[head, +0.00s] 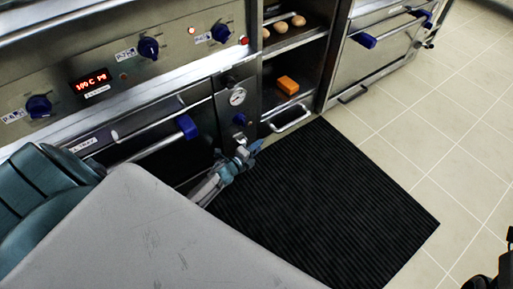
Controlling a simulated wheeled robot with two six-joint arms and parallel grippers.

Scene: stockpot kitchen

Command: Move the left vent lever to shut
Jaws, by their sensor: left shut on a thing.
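The left vent lever (240,119) shows as a small blue part on the narrow steel panel below a round gauge, right of the oven door. My left gripper (243,149) is at the lower part of this panel, just below the blue part. It is shut on the lever. The fingers cover much of it, so its exact angle is hard to tell. My right gripper is not clearly in view; only a dark part of mine shows at the bottom right corner.
The oven door handle (150,142) with a blue end sticks out left of the panel. An open shelf with an orange block (288,85) and a lower handle (291,119) is to the right. A black ribbed mat (330,200) lies on the clear tiled floor.

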